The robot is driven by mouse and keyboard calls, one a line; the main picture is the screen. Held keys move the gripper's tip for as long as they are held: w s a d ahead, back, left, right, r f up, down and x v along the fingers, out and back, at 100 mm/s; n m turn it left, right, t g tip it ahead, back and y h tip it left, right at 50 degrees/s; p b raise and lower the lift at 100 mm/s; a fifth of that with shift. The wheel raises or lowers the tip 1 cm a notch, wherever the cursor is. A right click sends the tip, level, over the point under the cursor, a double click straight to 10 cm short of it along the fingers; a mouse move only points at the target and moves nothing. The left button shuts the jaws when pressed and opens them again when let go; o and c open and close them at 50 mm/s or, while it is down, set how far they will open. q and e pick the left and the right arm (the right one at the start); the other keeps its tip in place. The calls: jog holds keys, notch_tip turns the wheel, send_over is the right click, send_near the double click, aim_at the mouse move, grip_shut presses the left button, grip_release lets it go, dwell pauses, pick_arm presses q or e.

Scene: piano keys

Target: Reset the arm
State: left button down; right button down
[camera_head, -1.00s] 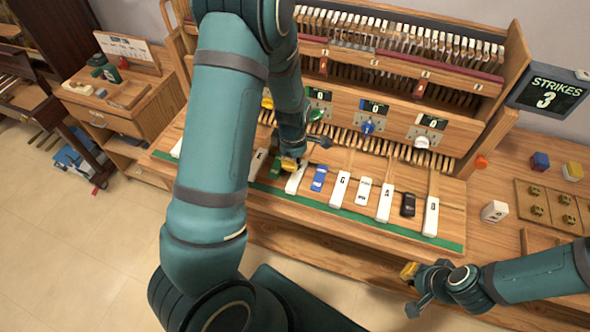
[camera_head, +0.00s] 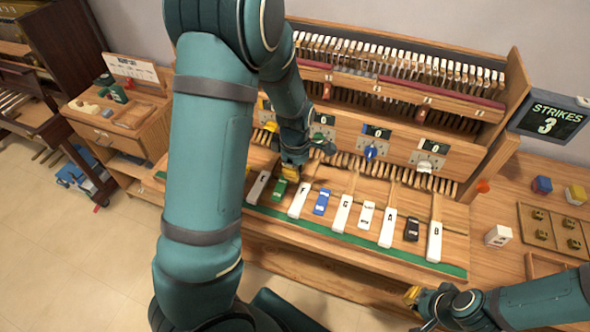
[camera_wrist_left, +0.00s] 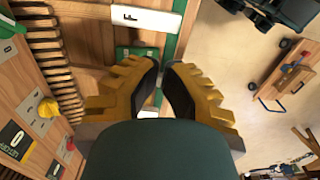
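My left arm reaches across the head view to the keyboard.
The G key (camera_head: 343,214), A key (camera_head: 387,228) and B key (camera_head: 434,242) lie to the right. A panel with knobs such as the blue one (camera_head: 370,152) stands behind. A loose white block (camera_head: 498,235) and a brass-fitted tray (camera_head: 552,229) are at the right.

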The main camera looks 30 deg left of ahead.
dwell(0.4)
pick_arm(q)
jog(key=s+d+f+m+b, duration=0.1)
jog(key=d+f+m, duration=0.2)
jog(key=f, duration=0.2)
jog(key=s+d+f+m+h+b, duration=0.1)
jog(key=d+f+m+b, duration=0.1)
jog(key=f, duration=0.3)
jog(key=s+d+f+m+b, duration=0.1)
jog(key=d+f+m+b, duration=0.1)
jog(key=d+f+m, duration=0.2)
jog(key=shift+s+d+f+t, duration=0.25)
jog(key=shift+s+f+t, duration=0.15)
jog(key=s+d+f+m+t+h+b, duration=0.1)
jog(key=s+d+f+m+h+b, duration=0.1)
jog(key=s+d+f+m+b, duration=0.2)
jog(key=shift+s+d+f+m+h+b, duration=0.4)
jog(key=shift+s+d+f+m, duration=0.65)
jog(key=shift+d+f+m, duration=1.45)
jog(key=shift+d+r+m, duration=0.3)
jog(key=shift+d+r, duration=0.25)
jog(key=shift+d, duration=0.2)
